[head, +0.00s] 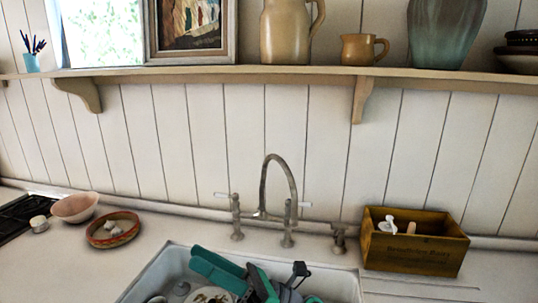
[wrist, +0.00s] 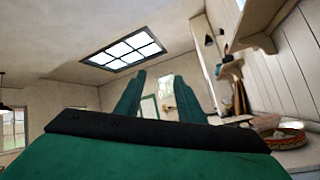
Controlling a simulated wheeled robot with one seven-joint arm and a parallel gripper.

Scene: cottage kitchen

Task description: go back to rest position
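My gripper (wrist: 157,82) shows in the wrist view with its two green fingers apart and nothing between them. Behind the fingers are the room's far wall and the ceiling, with a skylight above. In the head view, green and dark parts of my arm show at the bottom middle, in front of the sink (head: 172,262). They hide much of the basin. I cannot tell from this view whether they touch it.
A faucet (head: 265,190) rises behind the sink. A wooden box (head: 415,252) stands at right. A patterned bowl (head: 112,229) and a pink bowl (head: 75,207) sit at left. A shelf (head: 230,72) with jugs runs above. The counter between patterned bowl and sink is clear.

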